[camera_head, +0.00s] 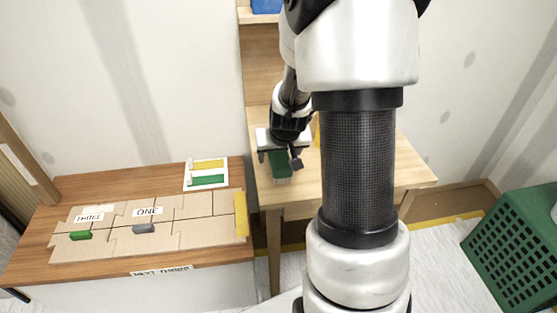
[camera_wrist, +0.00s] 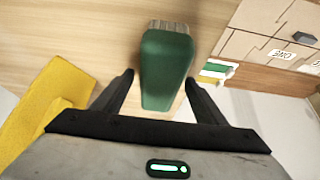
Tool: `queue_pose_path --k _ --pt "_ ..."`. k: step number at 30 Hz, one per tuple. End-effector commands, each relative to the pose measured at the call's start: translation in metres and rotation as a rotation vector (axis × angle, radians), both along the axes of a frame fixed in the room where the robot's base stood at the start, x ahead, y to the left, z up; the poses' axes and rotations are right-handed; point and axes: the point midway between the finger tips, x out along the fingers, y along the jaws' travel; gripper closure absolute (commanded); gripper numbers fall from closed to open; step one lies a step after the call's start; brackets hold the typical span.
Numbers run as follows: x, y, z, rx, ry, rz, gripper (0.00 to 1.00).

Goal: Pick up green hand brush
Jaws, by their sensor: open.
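The green hand brush (camera_wrist: 166,70) lies on the light wooden table, its bristles showing at the far end in the wrist view. In the head view the brush (camera_head: 280,165) is partly covered by my gripper. My gripper (camera_wrist: 158,80) is open, with one dark finger on each side of the brush's near end. The fingers look apart from the brush, and I cannot tell how far above it they are. In the head view my gripper (camera_head: 278,160) is over the table's left part.
A yellow object (camera_wrist: 40,105) lies left of the brush in the wrist view. A lower brown table (camera_head: 110,187) at the left bears a puzzle-like board (camera_head: 190,232) and a white frame with yellow and green strips (camera_head: 187,172). A green crate (camera_head: 515,250) stands at the right.

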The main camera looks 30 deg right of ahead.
Motion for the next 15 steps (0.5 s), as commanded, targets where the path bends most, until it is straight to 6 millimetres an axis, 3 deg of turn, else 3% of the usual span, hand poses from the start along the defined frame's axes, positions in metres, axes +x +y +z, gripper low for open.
queue_pose_path --k 14,15 --pt "0.0001 0.0 -0.0021 0.0 0.0 0.0 0.34" --pt "0.0001 0.0 -0.0021 0.0 0.0 0.0 0.41"
